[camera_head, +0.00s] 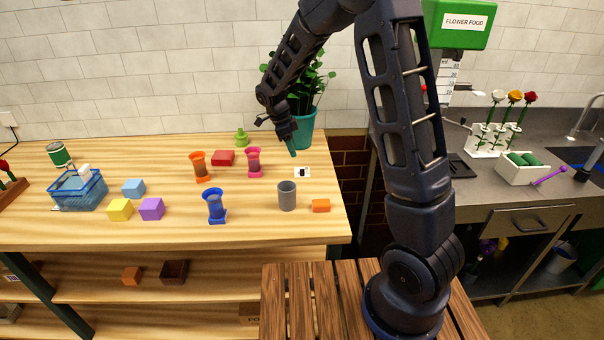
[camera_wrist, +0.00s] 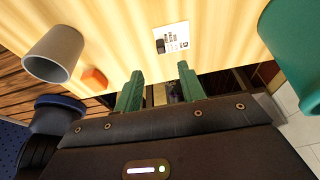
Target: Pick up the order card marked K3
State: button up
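A small white card (camera_head: 302,172) with a dark mark lies flat on the wooden table near its right edge. It also shows in the wrist view (camera_wrist: 171,38), with a dark block and small print that I cannot read, so I cannot tell whether it says K3. My gripper (camera_head: 292,150) is above the table, just up and left of the card in the head view. In the wrist view my gripper's green fingers (camera_wrist: 160,88) are apart with nothing between them, and the card lies beyond the tips.
A grey cup (camera_head: 287,196) and an orange block (camera_head: 321,205) stand in front of the card. A pink vase (camera_head: 254,162) is to its left. A teal plant pot (camera_head: 303,128) stands behind my gripper. The table's right edge is close to the card.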

aim_at(301, 170)
jog(key=shift+x, duration=5.15)
jog(key=shift+d, duration=0.1)
grip_shut()
